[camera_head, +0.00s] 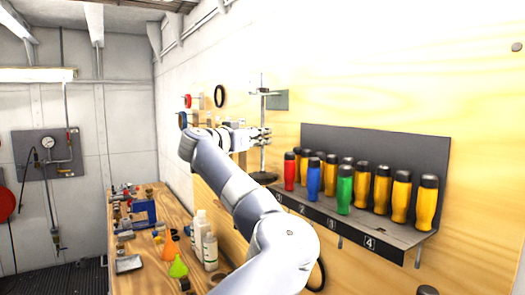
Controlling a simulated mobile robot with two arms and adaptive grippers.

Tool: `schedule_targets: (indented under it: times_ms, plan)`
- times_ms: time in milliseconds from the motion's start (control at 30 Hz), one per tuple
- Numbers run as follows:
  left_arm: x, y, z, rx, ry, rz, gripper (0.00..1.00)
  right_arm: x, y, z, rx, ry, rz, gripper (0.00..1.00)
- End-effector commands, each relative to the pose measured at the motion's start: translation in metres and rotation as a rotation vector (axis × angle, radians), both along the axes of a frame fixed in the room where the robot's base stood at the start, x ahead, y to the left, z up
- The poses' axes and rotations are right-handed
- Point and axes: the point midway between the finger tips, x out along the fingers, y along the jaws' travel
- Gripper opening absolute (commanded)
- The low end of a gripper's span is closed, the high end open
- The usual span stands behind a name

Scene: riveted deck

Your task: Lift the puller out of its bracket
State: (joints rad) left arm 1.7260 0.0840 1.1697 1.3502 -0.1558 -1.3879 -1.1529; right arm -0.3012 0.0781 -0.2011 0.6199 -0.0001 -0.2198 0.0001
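My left arm comes up from the bottom middle, bends at the elbow and reaches the wood wall. My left gripper (262,137) points right, in front of or beside the upright rod of a metal stand (262,88). Its fingers are small and overlap the rod, so I cannot tell whether they are open or touch anything. I cannot single out the puller or its bracket with certainty; my arm hides part of the wall. My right gripper is out of view.
A wall rack (399,233) holds several screwdrivers with red, blue, green and yellow handles, right of my gripper. Tape rolls hang on the wall.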

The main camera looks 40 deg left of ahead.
Motion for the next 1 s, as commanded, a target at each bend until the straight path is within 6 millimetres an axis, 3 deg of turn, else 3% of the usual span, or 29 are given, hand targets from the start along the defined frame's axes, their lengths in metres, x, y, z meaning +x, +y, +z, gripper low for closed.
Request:
schedule_targets:
  times_ms: [333, 367, 500, 1000]
  plan:
    - [0.0093, 0.001, -0.0007, 0.001, 0.0, 0.001, 0.33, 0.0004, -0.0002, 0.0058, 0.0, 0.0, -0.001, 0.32]
    - [0.0092, 0.0011, -0.0006, 0.001, 0.0, 0.001, 0.31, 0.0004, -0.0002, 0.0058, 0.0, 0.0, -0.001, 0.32]
    - [0.0091, 0.0012, -0.0005, 0.001, -0.001, 0.001, 0.0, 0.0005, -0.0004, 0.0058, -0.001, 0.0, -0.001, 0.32]
    - [0.0084, 0.0012, 0.0016, 0.002, -0.005, 0.001, 0.0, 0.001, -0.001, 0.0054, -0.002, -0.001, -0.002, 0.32]
